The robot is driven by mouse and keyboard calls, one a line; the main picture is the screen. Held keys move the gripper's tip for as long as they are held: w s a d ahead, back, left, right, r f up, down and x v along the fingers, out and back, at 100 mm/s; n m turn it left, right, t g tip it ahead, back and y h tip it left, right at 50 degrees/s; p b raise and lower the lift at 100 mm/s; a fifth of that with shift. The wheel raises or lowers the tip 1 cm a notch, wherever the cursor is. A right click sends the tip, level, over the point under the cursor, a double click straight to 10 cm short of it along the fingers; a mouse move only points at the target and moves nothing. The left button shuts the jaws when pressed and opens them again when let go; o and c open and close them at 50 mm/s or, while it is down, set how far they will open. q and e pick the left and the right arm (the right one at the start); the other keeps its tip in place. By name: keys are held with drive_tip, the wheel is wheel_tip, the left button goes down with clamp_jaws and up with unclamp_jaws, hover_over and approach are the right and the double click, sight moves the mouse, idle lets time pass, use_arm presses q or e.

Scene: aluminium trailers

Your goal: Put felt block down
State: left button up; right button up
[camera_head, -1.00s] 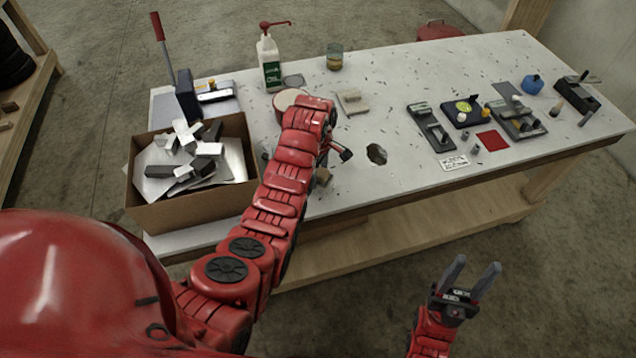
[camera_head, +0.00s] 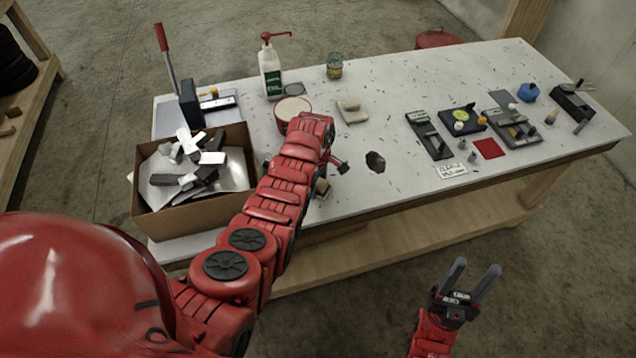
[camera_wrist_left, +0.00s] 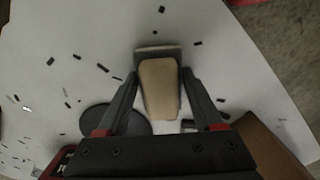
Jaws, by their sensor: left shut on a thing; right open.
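The felt block, beige with a grey edge, shows between the fingers of my left gripper (camera_wrist_left: 160,108) in the left wrist view (camera_wrist_left: 160,85). The left gripper is shut on it. In the head view my red left arm reaches over the table's front part and mostly hides the left fingers. A small tan piece of the block (camera_head: 321,188) shows below the wrist, near the front edge. Whether the block touches the tabletop I cannot tell. My right gripper (camera_head: 472,282) is open and empty, in front of the table.
The white worktable (camera_head: 400,90) carries dark scraps. Left of my arm stands a cardboard box (camera_head: 195,217) of metal pieces. A red tub (camera_head: 292,112), a pale pad (camera_head: 350,110) and a pump bottle (camera_head: 270,75) are behind. A dark hole (camera_head: 375,162) lies right; tools stand further right.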

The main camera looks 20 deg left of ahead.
use_arm(q)
drive_tip(key=shift+f, duration=0.1)
drive_tip(key=o, duration=1.2)
